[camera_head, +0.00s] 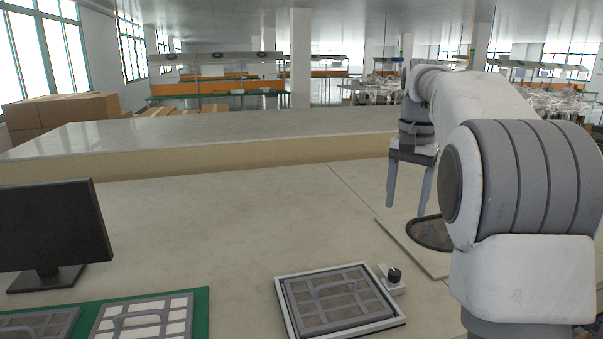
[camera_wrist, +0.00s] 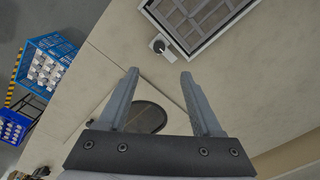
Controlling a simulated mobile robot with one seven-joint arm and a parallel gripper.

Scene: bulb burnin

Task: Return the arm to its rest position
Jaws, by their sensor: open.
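My gripper (camera_head: 408,205) is open with nothing between its fingers. In the head view it hangs pointing down above the right side of the worktop, near a dark round disc (camera_head: 430,232) on a pale square plate (camera_head: 400,234). In the wrist view my gripper (camera_wrist: 160,90) shows two parted grey fingers. The disc (camera_wrist: 146,117) lies below, partly hidden behind the fingers and the gripper body. My white and grey arm reaches in from the right and hides part of the plate.
A framed tray (camera_head: 281,292) with a dark grid lies front centre, a black knob (camera_head: 394,275) beside it. Two more grid panels lie on a green mat (camera_head: 201,312), front left. A monitor (camera_head: 50,228) stands left. Blue crates (camera_wrist: 52,62) stand on the floor. The middle worktop is clear.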

